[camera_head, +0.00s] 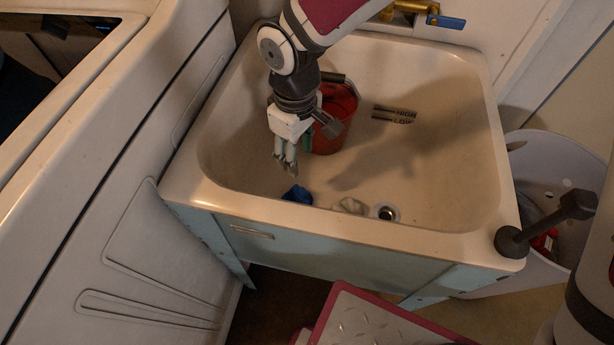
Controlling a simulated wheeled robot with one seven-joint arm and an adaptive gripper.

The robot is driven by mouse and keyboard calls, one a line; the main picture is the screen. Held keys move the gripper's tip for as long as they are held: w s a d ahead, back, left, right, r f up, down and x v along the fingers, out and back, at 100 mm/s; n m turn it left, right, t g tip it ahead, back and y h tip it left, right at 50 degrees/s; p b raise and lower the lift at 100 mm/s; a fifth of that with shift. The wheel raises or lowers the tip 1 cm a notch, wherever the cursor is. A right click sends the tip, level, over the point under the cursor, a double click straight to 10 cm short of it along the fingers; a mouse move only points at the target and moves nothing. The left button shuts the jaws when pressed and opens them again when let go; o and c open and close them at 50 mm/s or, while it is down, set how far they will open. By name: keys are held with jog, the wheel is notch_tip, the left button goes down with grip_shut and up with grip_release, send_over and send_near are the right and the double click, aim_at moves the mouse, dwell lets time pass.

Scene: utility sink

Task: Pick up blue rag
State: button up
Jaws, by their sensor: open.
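A small crumpled blue rag (297,194) lies on the floor of the sink, near the front wall and left of the drain. My gripper (286,168) hangs down inside the sink, just above and slightly left of the rag, with its fingers pointing down. The gripper is open and empty, and a small gap shows between the fingertips and the rag in this view. How far above the rag the fingers are cannot be told exactly.
A red bucket (334,119) stands in the sink right behind my gripper. A pale crumpled cloth (350,206) lies beside the drain (386,213). The sink's front rim (350,232) is close to the rag. A brass tap with a blue handle (446,21) is at the back.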

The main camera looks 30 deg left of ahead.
jog(key=b, duration=0.2)
send_over(299, 189)
jog(key=f, duration=0.7)
jog(key=shift+w+a+f, duration=0.15)
jog(key=shift+w+f, duration=0.1)
jog(key=shift+w, duration=0.05)
jog(key=shift+s+f+b, duration=0.15)
jog(key=shift+f+b, duration=0.35)
jog(key=shift+f, duration=0.85)
jog(key=shift+s+f+b, duration=0.1)
jog(key=shift+f+b, duration=0.35)
jog(key=shift+f, duration=0.85)
jog(key=shift+r, duration=0.1)
jog(key=shift+c, duration=0.5)
grip_shut()
